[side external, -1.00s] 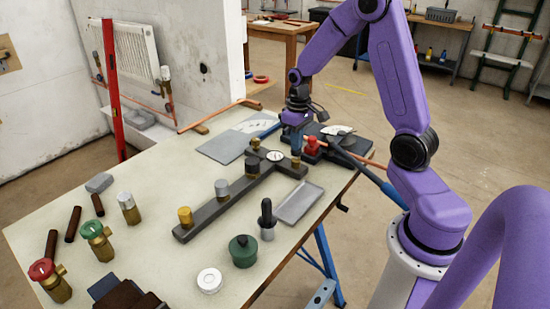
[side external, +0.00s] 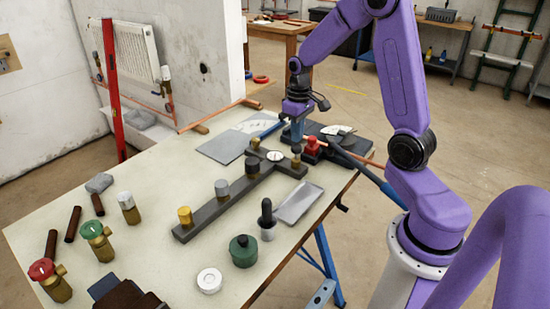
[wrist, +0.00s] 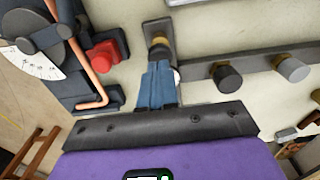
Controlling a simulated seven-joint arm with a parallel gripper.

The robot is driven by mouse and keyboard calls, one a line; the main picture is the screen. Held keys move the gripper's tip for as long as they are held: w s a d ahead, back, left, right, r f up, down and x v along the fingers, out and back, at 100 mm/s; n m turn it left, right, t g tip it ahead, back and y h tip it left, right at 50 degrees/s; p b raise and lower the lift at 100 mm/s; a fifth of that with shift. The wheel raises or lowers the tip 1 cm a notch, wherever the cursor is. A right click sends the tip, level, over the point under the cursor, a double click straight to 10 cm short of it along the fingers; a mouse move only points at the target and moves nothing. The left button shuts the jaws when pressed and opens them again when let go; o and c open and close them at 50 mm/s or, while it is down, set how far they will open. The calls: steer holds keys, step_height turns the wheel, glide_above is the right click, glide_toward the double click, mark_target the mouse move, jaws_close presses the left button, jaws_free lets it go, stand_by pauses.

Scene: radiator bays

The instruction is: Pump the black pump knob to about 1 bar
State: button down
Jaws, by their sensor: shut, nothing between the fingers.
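The black pump knob (side external: 296,149) stands on a brass fitting at the right end of the dark manifold's (side external: 200,222) cross arm. In the wrist view the knob (wrist: 160,47) shows just beyond my blue fingertips. My gripper (side external: 297,139) points straight down, shut and empty, right above the knob. I cannot tell whether the fingertips (wrist: 158,66) touch its top. A white round gauge (side external: 275,155) sits on the manifold beside the knob. Its reading is too small to make out, and my fingers hide most of it in the wrist view.
A dark knob (side external: 252,166), a grey knob (side external: 222,189) and a yellow knob (side external: 185,216) line the manifold. A red clamp part (side external: 312,146) and copper pipe lie close behind my gripper. A grey tray (side external: 299,203) and a black-handled tool (side external: 267,219) stand in front.

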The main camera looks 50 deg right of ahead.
mark_target(297, 146)
steer(key=shift+f, duration=0.1)
steer(key=shift+f, duration=0.8)
steer(key=shift+f, duration=0.95)
steer(key=shift+r, duration=1.85)
steer(key=shift+f, duration=0.85)
steer(key=shift+f, duration=1.05)
steer(key=shift+r, duration=1.9)
